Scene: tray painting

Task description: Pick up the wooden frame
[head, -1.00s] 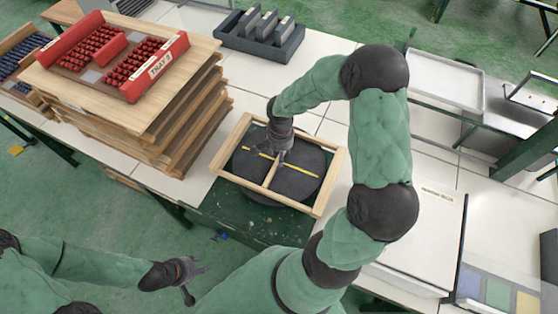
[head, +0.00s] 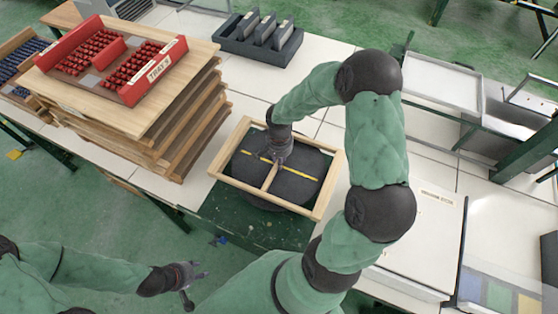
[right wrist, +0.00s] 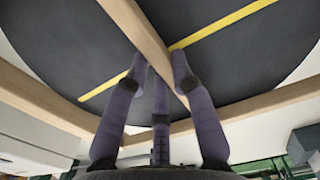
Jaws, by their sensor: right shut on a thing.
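The wooden frame (head: 229,184) is a pale rectangle with a crossbar (head: 269,178). In the head view it lies over a round dark turntable (head: 300,188) with a yellow stripe; I cannot tell whether it touches it. My right gripper (head: 277,158) reaches down from above and is shut on the crossbar. In the right wrist view the fingers (right wrist: 160,75) straddle the crossbar (right wrist: 140,30), with the dark disc behind it. My left gripper (head: 190,276) is open and empty, low at the left, away from the frame.
A stack of wooden frames or boards (head: 190,125) stands left, with a red tray (head: 150,75) of red pieces on top. A dark grey slotted holder (head: 258,40) is behind. A white box (head: 425,240) stands to the right. White table around the frame is partly clear.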

